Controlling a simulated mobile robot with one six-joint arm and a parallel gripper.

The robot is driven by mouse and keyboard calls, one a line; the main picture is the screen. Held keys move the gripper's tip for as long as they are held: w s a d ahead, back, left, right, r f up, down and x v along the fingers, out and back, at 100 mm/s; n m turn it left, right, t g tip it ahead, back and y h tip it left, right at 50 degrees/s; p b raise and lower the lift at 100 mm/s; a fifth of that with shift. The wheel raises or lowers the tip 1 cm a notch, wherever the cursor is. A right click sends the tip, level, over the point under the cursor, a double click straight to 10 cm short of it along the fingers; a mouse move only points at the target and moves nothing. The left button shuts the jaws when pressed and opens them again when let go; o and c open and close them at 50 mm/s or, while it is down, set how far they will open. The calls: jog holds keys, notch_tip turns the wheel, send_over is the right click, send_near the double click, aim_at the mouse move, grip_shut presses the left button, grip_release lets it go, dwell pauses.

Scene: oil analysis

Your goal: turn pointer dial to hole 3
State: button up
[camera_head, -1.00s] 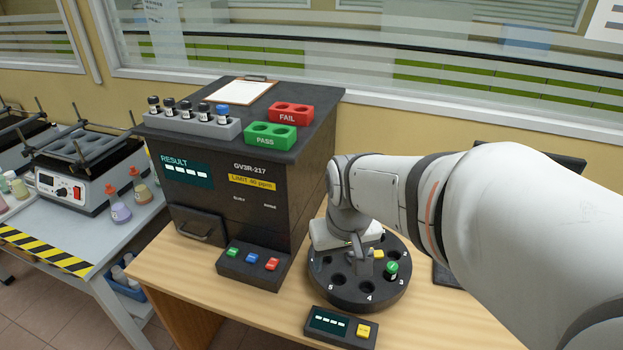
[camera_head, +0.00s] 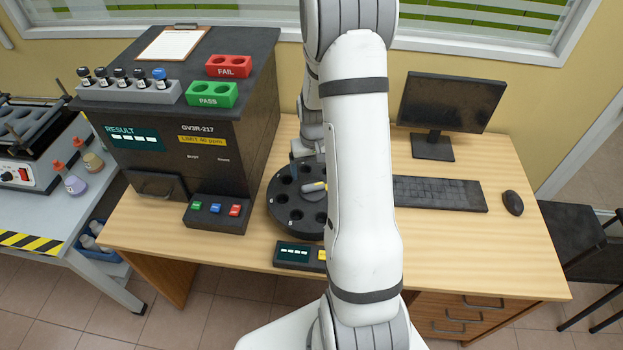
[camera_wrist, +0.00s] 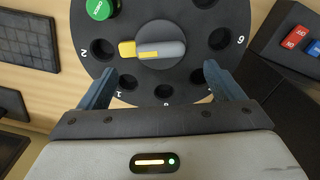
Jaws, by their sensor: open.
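The black round dial (camera_wrist: 215,62) has numbered holes around its rim; it also shows in the head view (camera_head: 287,222), partly behind my arm. Its grey pointer knob (camera_wrist: 165,50) with a yellow tip lies across the middle, the tip toward hole 2 (camera_wrist: 103,49) in the wrist view. A green-capped vial (camera_wrist: 100,9) sits in a hole beyond hole 2, its number out of view; my arm hides it in the head view. My gripper (camera_wrist: 160,70) is open, its two fingers apart over the near part of the dial, short of the knob and not holding it.
The black analyzer (camera_head: 190,150) with red, blue and green buttons stands left of the dial. A small display box (camera_head: 292,254) lies in front. A keyboard (camera_head: 438,193), monitor (camera_head: 450,102) and mouse (camera_head: 512,203) are to the right. The front right desk is clear.

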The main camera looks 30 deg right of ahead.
aim_at(313, 185)
jog(key=shift+f+p, duration=0.45)
jog(key=shift+f, duration=2.6)
jog(key=shift+c, duration=0.5)
jog(key=c, duration=0.9)
